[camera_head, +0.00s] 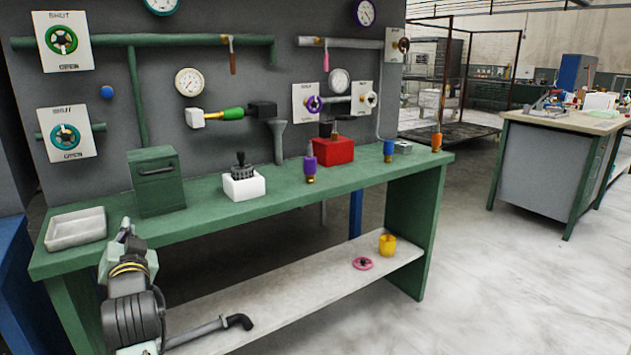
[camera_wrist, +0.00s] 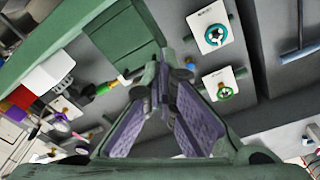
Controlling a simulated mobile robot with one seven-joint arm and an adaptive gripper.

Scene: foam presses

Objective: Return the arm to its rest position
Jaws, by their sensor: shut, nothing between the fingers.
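My gripper (camera_wrist: 160,82) fills the lower middle of the wrist view, its two purple-padded fingers meeting at the tips. It is shut with nothing held. In the head view my arm (camera_head: 130,300) stands at the left front of the green workbench (camera_head: 290,195), its upper end near the bench's left edge. The fingertips are hard to make out there. The wrist view is tilted and looks toward the grey wall panel, with two round valves on white plates (camera_wrist: 215,37) beyond the fingers on the right.
A grey tray (camera_head: 75,230) and a green cabinet (camera_head: 157,182) stand on the bench close to my arm. Further right are a white box with a black knob (camera_head: 243,186) and a red box (camera_head: 333,151).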

